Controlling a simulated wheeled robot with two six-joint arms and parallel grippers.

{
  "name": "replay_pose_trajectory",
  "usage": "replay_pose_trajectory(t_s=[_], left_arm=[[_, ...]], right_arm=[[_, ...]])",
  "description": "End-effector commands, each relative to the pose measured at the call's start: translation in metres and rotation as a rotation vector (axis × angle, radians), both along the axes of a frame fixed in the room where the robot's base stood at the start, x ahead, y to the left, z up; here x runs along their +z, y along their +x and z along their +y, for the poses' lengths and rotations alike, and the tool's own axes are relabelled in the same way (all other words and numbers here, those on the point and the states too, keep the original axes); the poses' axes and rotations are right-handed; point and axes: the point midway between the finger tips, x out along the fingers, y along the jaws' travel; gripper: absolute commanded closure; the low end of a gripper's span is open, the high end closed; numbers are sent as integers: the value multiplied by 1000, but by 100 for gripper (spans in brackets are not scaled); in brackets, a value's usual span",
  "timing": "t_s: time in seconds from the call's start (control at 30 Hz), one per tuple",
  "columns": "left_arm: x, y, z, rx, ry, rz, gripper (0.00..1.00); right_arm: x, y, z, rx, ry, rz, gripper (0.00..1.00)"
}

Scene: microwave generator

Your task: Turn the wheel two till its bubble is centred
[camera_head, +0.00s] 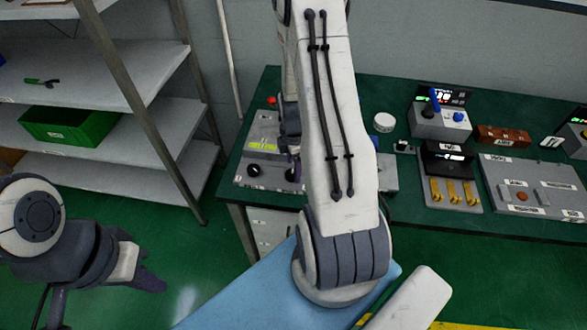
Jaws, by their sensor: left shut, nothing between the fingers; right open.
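A grey panel box (262,150) with a yellow-green display (264,144) stands at the left end of the green bench. It has black round knobs, one at its front left (254,170) and one further right (292,174). I cannot tell which is wheel two, and no bubble can be made out. My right gripper (294,166) points down over this panel, mostly hidden behind my own white arm link; I cannot tell whether it touches a knob. It is open. My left gripper (150,284) is shut and empty, low at the left over the floor, away from the bench.
The green bench (395,190) carries a white round lid (384,122), a joystick box (440,121), a unit with brass levers (452,190) and a grey button panel (530,185). Shelves (100,70) with a green bin (70,124) stand left. My arm link hides the panel's right part.

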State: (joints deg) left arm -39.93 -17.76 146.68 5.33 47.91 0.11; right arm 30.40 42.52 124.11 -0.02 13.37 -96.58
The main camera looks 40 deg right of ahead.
Motion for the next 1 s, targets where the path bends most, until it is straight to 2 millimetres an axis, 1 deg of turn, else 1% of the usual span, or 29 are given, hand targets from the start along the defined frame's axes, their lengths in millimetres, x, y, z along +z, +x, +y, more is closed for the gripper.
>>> replay_pose_trajectory(t_s=[0.1,0.2,0.33,0.57,0.6,0.67,0.7,0.77,0.8,1.0], left_arm=[[4,0,0,0,0,0,100],[5,0,0,0,0,0,100],[5,0,0,0,0,0,100],[5,0,0,0,0,0,100],[5,0,0,0,0,0,100],[5,0,0,0,0,0,100],[5,0,0,0,0,0,100],[5,0,0,0,0,0,100],[5,0,0,0,0,0,100],[4,0,0,0,0,0,100]], right_arm=[[-14,-1,1,0,2,4,19],[-22,0,0,0,0,1,19],[-26,0,0,0,0,0,19],[-26,0,0,-1,0,-1,19],[-26,0,0,-1,0,-1,34],[-26,0,0,-1,0,-1,57],[-26,0,0,-1,0,-1,72],[-26,0,0,-1,0,-1,95],[-26,0,0,-1,0,-1,100],[-26,0,0,-13,0,-1,100]])
